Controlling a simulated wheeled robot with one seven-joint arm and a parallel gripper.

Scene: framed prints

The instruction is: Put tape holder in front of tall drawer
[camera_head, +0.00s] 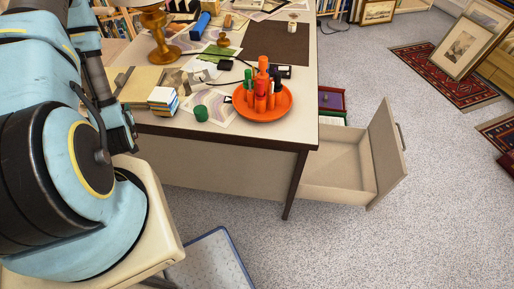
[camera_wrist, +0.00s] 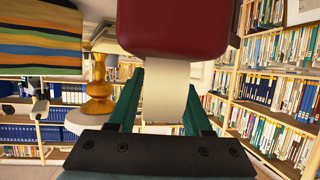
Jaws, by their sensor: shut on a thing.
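In the wrist view, the green fingers of my gripper (camera_wrist: 165,82) are shut on a maroon and cream thing, which I take to be the tape holder (camera_wrist: 178,28). Its cream part lies between the fingers and its rounded maroon part extends beyond them, cut by the top edge. In the head view my arm fills the left side; I cannot make out the gripper's fingers or the tape holder there. The tall drawer (camera_head: 387,152) stands pulled out at the right end of the desk, its front panel facing right. Its visible inside is empty.
Carpet (camera_head: 440,220) right of the drawer is clear.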

